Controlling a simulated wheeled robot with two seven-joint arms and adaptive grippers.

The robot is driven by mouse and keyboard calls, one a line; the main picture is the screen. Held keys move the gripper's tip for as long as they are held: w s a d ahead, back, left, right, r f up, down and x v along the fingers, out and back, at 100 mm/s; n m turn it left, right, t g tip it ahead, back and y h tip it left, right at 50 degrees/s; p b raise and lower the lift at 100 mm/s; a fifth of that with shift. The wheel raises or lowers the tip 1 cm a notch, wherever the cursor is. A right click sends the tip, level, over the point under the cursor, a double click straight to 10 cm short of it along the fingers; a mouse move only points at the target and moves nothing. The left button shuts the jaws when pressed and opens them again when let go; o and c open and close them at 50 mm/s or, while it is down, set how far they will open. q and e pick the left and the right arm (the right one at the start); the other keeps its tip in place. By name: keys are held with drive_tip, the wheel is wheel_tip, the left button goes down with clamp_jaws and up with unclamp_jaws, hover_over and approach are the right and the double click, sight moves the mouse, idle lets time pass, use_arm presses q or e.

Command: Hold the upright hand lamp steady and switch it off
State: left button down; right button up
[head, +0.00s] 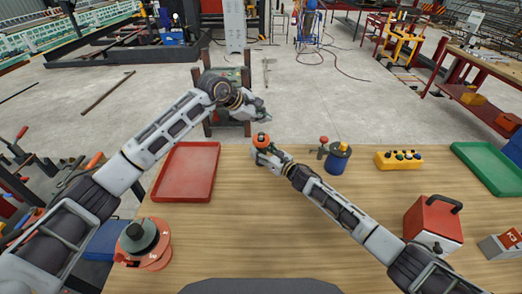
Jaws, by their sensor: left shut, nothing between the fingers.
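The hand lamp (261,140) appears to be the upright thing with an orange top near the far edge of the wooden table. It is small in the head view, and its lower part is mostly hidden by my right gripper. My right gripper (267,154) reaches it from the lower right, with its fingers around the body below the orange top. My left gripper (260,113) is shut and empty, above and beyond the lamp, apart from it. I cannot make out the switch, or whether the lamp is lit.
A red tray (188,172) lies left of the lamp. An orange reel (145,244) sits front left. A blue pot (338,160), a yellow control box (398,160), a green tray (493,166) and a red box (433,222) stand to the right. The table's middle is clear beside my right arm.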

drive_tip(key=shift+o, duration=0.8)
drive_tip(key=shift+s+d, duration=0.15)
drive_tip(key=shift+v, duration=5.75)
